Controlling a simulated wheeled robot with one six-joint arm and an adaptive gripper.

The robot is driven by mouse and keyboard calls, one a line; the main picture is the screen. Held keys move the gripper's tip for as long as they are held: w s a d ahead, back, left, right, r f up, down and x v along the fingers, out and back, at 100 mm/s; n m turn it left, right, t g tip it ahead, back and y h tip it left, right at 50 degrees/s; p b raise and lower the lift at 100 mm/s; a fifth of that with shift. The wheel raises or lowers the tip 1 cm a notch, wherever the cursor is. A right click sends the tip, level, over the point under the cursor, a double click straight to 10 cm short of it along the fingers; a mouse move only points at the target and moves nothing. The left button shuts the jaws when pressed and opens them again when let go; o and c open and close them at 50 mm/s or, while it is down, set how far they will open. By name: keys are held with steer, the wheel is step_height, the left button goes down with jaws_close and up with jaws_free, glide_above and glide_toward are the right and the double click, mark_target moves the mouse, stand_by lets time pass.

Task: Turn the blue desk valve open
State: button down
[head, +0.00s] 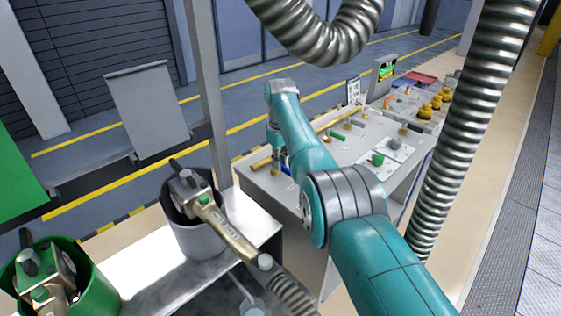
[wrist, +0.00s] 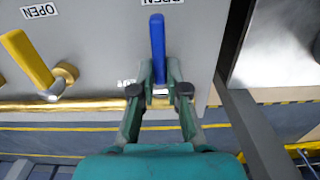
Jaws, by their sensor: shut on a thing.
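The blue valve handle (wrist: 157,40) sticks out between my fingertips in the wrist view and runs straight up the picture. Its upper end lies just under an OPEN label (wrist: 162,2) cut by the frame's edge. My gripper (wrist: 160,72) is shut on the lower part of the handle; the fingers hide the valve's pivot. In the head view a bit of blue (head: 285,168) shows beside my gripper (head: 276,150) at the desk's left end, mostly hidden by my arm.
A yellow valve handle (wrist: 27,58) slants beside the blue one, with its own OPEN label (wrist: 38,11). A brass pipe (wrist: 70,106) runs along the desk edge. The desk (head: 345,150) carries small parts. Buckets with tools (head: 195,235) stand at left; thick hoses hang nearby.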

steer(key=shift+a+r, duration=0.15)
steer(key=shift+a, duration=0.2)
steer(key=c, duration=1.2)
jaws_free()
steer(key=shift+w, duration=0.1)
steer(key=shift+d, duration=0.1)
step_height(320, 180, up, 12)
steer(key=shift+f, duration=0.1)
